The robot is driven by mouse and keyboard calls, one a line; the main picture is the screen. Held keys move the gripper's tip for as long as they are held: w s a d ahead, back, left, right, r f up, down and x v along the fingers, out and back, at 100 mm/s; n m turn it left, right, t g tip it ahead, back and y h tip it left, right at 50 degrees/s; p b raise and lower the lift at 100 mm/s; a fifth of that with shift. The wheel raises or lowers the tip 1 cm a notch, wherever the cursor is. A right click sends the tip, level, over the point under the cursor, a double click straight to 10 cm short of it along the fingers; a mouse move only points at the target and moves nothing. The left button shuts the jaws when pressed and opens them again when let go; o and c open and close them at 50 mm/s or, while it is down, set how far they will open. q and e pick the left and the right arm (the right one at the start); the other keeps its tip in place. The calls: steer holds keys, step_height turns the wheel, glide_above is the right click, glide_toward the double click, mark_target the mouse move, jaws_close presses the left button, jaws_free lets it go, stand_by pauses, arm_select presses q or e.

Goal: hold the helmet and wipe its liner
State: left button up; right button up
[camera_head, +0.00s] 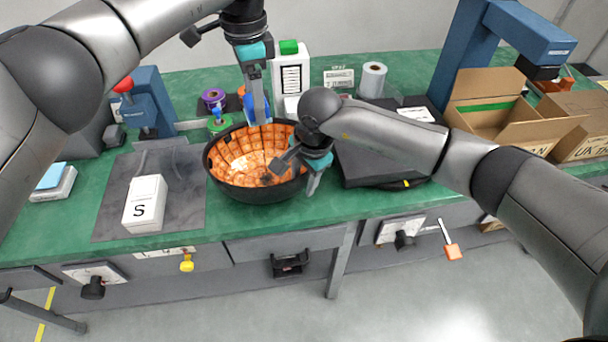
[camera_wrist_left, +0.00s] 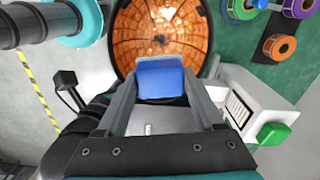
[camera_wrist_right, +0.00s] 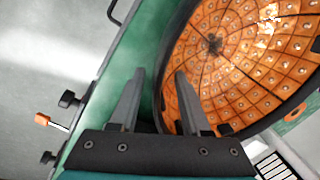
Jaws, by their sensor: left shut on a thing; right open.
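The helmet (camera_head: 250,190) lies on the green bench like a bowl, its black shell below and its orange padded liner (camera_head: 232,160) facing up. The liner also fills much of the right wrist view (camera_wrist_right: 235,75). My left gripper (camera_head: 258,112) is shut on a blue wiping pad (camera_wrist_left: 160,80), held over the far part of the helmet. I cannot tell whether the pad touches the liner. My right gripper (camera_wrist_right: 157,85) is open at the helmet's near right rim, fingers pointing down. My right forearm hides part of the bench.
A white box marked S (camera_head: 145,203) sits on a grey mat left of the helmet. Tape rolls (camera_head: 213,97) and a white dispenser with a green top (camera_head: 291,75) stand behind. A dark flat case (camera_head: 375,165) is on the right, with open cardboard boxes (camera_head: 490,105) beyond.

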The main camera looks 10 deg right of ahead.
jaws_close()
stand_by(2.3)
